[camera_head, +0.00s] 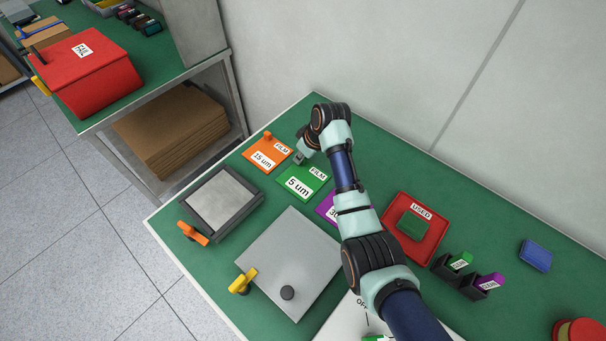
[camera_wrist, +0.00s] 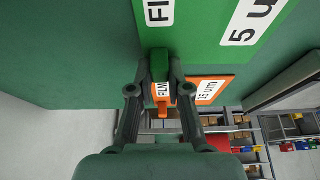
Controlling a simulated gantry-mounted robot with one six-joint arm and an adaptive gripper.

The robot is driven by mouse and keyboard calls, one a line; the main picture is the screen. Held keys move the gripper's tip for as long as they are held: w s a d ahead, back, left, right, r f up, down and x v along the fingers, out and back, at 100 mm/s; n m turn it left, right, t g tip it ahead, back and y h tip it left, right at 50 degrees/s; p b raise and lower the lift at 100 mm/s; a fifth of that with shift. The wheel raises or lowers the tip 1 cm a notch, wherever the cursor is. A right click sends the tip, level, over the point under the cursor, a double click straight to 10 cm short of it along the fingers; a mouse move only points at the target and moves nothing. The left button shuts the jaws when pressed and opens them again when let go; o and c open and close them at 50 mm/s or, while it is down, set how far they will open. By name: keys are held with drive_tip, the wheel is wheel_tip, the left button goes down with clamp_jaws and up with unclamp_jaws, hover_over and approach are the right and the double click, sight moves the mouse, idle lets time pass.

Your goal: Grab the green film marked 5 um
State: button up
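The green film marked 5 um (camera_head: 310,174) lies on the green bench top between the orange and purple films. In the wrist view, its green sheet (camera_wrist: 207,18) fills the upper right, and its upright green tab (camera_wrist: 159,65) stands between my fingertips. My gripper (camera_wrist: 159,72) has its fingers drawn in against both sides of this tab, so it looks shut on it. In the head view, my gripper (camera_head: 300,159) is small and partly hidden at the film's far left edge. I see no clear gap under the sheet.
The orange 15 um film (camera_head: 257,148) lies close on the left, with its own tab (camera_head: 268,136). A purple film (camera_head: 327,203) on the right is partly behind my arm. A grey plate (camera_head: 290,255), a framed pad (camera_head: 222,200) and a red USED tray (camera_head: 432,213) are nearby.

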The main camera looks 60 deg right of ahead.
clamp_jaws()
drive_tip(key=shift+r, duration=0.1)
wheel_tip(320, 180, up, 20)
drive_tip(key=p, duration=0.6)
